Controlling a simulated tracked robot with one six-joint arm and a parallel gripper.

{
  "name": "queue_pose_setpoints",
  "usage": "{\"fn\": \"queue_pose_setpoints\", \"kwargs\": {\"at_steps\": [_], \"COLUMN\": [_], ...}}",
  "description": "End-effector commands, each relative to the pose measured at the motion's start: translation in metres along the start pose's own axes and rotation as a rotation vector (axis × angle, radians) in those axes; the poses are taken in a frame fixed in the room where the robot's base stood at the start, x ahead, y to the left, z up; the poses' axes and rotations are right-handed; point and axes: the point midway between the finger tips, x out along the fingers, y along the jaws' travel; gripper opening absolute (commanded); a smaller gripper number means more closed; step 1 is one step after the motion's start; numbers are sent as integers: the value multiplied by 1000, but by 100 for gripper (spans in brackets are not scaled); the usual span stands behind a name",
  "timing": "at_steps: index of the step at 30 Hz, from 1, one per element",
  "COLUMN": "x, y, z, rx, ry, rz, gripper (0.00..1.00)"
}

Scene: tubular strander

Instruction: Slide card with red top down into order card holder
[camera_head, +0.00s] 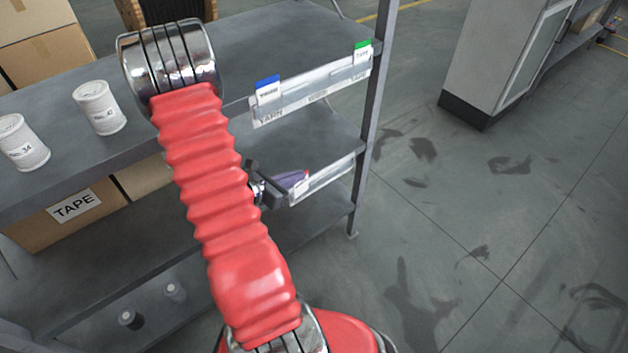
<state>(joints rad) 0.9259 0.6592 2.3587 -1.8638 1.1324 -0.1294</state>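My gripper (269,189) is small and dark and shows only in part behind my red arm, in front of the lower shelf edge. I cannot tell whether it is open or shut. Just right of it is a purple piece (289,180) with a small red and white corner (305,175). This may be the card with red top, but it is too small and covered to be sure, and I cannot tell whether the gripper touches it. A clear card holder (318,93) runs along the upper shelf edge, marked YARN at its left. A blue-topped card (268,89) and a green-topped TAPE card (362,53) stand in it.
A second clear strip (325,181) runs along the lower shelf edge. A grey post (374,110) bounds the rack at right. Right of the rack, the floor is open up to a grey cabinet (500,55).

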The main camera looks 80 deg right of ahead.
Motion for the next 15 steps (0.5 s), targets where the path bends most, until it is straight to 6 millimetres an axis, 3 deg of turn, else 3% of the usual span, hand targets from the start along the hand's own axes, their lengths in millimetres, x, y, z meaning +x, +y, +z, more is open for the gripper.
{"fn": "queue_pose_setpoints", "kwargs": {"at_steps": [3, 6, 15], "x": [20, 28, 31], "y": [-30, -43, -47], "z": [2, 2, 2], "rx": [35, 50, 56], "ry": [0, 0, 0], "rz": [-83, -120, -132], "gripper": [0, 0, 0]}}
